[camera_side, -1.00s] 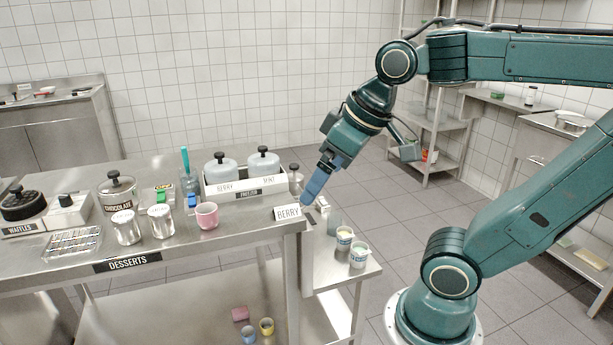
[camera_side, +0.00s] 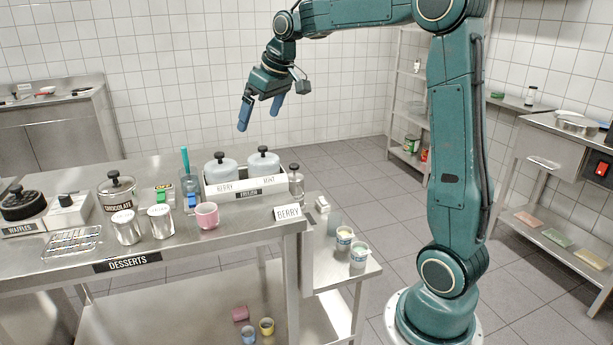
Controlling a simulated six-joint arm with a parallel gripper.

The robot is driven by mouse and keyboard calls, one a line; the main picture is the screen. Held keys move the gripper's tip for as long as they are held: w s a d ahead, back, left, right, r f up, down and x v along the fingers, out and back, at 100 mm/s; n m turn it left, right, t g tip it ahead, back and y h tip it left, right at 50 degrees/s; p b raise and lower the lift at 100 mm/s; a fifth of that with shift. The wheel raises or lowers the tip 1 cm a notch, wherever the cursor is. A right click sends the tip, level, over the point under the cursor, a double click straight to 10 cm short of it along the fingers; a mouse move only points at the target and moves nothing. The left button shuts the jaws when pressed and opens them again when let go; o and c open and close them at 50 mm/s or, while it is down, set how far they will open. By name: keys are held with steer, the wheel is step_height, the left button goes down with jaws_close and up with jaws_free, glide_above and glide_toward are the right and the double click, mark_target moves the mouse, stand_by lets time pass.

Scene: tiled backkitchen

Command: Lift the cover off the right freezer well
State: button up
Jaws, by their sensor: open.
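The white freezer box (camera_side: 228,190) stands at the back of the steel counter, with two grey covers with black knobs on its wells. The right cover (camera_side: 263,162) is over the well marked MINT, and the left cover (camera_side: 221,173) is over the well marked BERRY. Both covers look seated. My gripper (camera_side: 260,114) is in the air above and behind the freezer box, well clear of the covers. Its blue fingers are spread and point downward, with nothing between them. The insides of the wells are hidden.
A BERRY card (camera_side: 288,213) stands at the counter's right corner, near a knobbed dispenser (camera_side: 296,180). A glass with a teal-handled tool (camera_side: 189,184) is left of the freezer box. Two tubs (camera_side: 358,254) sit on the lower side shelf.

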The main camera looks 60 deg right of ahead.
steer(key=w+d+f, duration=0.3)
steer(key=w+d, duration=0.1)
steer(key=d, duration=0.4)
glide_toward(264, 153)
steer(key=r, duration=0.2)
steer(key=shift+s+f, duration=0.1)
steer(key=shift+s, duration=0.1)
steer(key=shift+f, duration=0.1)
steer(key=x, duration=0.7)
steer(key=shift+d, duration=0.1)
steer(key=shift+w+f, duration=0.2)
steer(key=shift+f, duration=0.45)
steer(key=shift+x, duration=2.6)
steer(key=shift+d, duration=0.1)
